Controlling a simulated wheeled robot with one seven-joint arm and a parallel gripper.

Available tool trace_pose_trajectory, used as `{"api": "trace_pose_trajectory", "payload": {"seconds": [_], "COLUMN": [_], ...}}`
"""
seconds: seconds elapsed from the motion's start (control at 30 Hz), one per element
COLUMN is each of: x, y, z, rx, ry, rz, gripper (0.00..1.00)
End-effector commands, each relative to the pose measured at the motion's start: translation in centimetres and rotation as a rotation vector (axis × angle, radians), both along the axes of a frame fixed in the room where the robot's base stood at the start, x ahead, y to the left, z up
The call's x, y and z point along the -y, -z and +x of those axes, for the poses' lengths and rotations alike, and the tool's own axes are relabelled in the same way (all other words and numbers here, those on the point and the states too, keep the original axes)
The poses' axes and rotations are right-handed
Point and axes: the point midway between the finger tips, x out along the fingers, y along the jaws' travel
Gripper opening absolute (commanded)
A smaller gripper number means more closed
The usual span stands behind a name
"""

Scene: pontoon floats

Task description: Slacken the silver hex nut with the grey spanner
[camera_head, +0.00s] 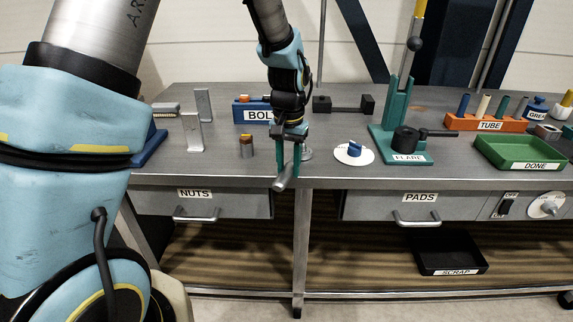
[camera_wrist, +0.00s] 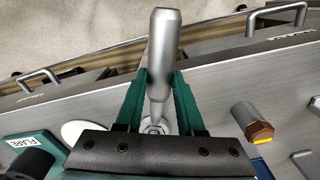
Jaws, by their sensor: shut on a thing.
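The grey spanner (camera_wrist: 164,45) is held between the green fingers of my gripper (camera_wrist: 160,82). Its thick handle points toward the bench's front edge, and its end (camera_head: 287,179) also shows in the head view below my gripper (camera_head: 288,163). The spanner's far end reaches a small silver piece (camera_wrist: 154,128) on a round base, which looks like the hex nut. I cannot tell whether the spanner's jaw is around it. In the head view the round silver base (camera_head: 307,154) shows just right of the fingers, and the nut is hidden behind them.
A short post with an orange-brown hex top (camera_head: 246,147) stands left of my gripper. The BOLT block (camera_head: 252,111) is behind. The NUTS drawer (camera_head: 205,205) is below.

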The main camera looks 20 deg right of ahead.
Motion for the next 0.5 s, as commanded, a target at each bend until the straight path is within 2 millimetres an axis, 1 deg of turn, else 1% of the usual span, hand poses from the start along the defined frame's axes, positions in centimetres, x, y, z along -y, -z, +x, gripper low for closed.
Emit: {"api": "trace_pose_trajectory", "payload": {"seconds": [0.3, 0.5], "x": [0.06, 0.39], "y": [-0.04, -0.05], "z": [0.0, -0.29], "rx": [0.001, 0.001], "ry": [-0.003, -0.035], "rz": [-0.001, -0.001], "gripper": [0.0, 0.0]}}
